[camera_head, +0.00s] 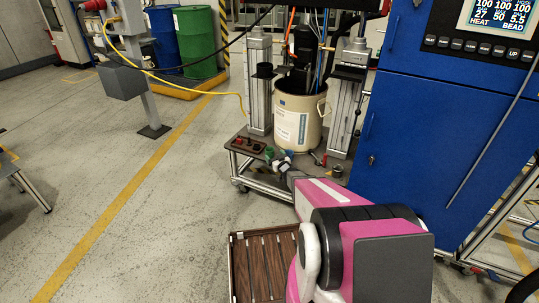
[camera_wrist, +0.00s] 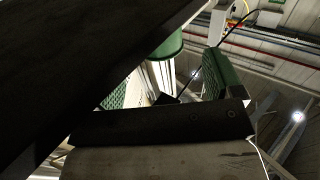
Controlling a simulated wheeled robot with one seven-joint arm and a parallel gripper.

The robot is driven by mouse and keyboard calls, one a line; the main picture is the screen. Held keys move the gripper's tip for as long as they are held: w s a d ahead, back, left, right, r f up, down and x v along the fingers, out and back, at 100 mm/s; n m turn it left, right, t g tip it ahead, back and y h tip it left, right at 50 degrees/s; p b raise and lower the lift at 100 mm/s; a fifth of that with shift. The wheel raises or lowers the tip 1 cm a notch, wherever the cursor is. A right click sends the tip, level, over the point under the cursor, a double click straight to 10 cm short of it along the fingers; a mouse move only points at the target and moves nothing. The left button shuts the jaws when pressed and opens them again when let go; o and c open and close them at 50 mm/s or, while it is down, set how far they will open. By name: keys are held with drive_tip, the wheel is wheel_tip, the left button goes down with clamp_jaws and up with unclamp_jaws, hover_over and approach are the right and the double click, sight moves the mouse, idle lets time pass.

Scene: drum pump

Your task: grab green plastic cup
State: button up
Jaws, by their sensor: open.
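The green plastic cup (camera_wrist: 168,46) shows in part at the top middle of the wrist view, just beyond my open fingers (camera_wrist: 169,84). Their textured green pads stand apart on the left and right. A dark surface covers the upper left and hides part of the cup. In the head view a small green shape (camera_head: 269,152), which seems to be the cup, is on the low cart beside my gripper (camera_head: 282,160). I cannot tell whether the fingers touch the cup. Nothing is seen held.
A beige drum (camera_head: 299,121) stands on the cart (camera_head: 246,146), between metal posts. A red-handled item (camera_head: 280,142) lies near the cup. A blue cabinet (camera_head: 420,140) stands close on the right. A slatted wooden surface (camera_head: 262,265) is in front.

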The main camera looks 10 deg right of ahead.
sight(272, 153)
drive_tip(key=x, duration=0.6)
drive_tip(key=shift+w, duration=0.25)
drive_tip(key=shift+c, duration=0.4)
drive_tip(key=c, duration=0.9)
